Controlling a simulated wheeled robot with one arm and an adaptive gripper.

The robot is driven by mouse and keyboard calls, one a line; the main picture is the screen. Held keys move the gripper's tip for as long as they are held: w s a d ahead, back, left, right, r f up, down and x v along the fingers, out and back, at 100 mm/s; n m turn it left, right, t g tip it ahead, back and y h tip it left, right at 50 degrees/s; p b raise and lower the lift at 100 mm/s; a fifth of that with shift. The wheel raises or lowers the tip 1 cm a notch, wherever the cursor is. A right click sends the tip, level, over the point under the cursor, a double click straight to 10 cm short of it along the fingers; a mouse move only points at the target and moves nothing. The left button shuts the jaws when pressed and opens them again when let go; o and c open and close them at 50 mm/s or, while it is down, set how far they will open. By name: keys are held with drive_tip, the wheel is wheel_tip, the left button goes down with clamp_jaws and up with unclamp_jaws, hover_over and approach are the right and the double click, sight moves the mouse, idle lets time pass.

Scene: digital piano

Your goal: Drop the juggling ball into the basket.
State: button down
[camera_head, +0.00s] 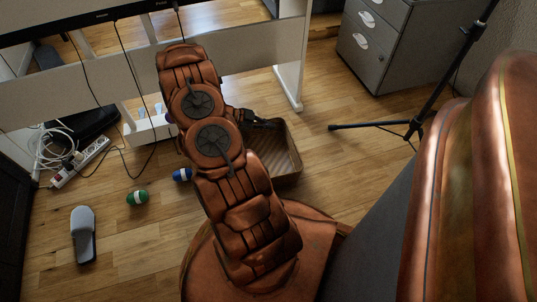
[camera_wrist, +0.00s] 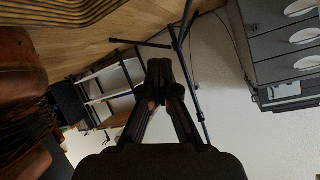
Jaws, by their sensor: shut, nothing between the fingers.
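The basket (camera_head: 292,150) is a brown, square-sided open box on the floor, partly hidden behind my arm. Two balls lie on the floor left of it: a green and white ball (camera_head: 137,197) and a blue and white ball (camera_head: 182,174), the latter close beside my arm. I cannot tell which one the task means. My gripper (camera_head: 270,123) is dark and sits over the far part of the basket in the head view. In the wrist view my gripper (camera_wrist: 160,68) has its fingertips together with nothing between them. No ball shows in the wrist view.
The white piano stand (camera_head: 290,60) is behind. A black tripod (camera_head: 412,125) and grey drawer cabinet (camera_head: 372,45) stand right. Bare floor lies between.

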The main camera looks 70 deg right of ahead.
wheel_tip(320, 180, down, 4)
drive_tip(key=shift+f+b, duration=0.25)
drive_tip(key=shift+b, duration=0.7)
drive_tip(key=c, duration=1.4)
unclamp_jaws()
drive_tip(key=v, duration=1.2)
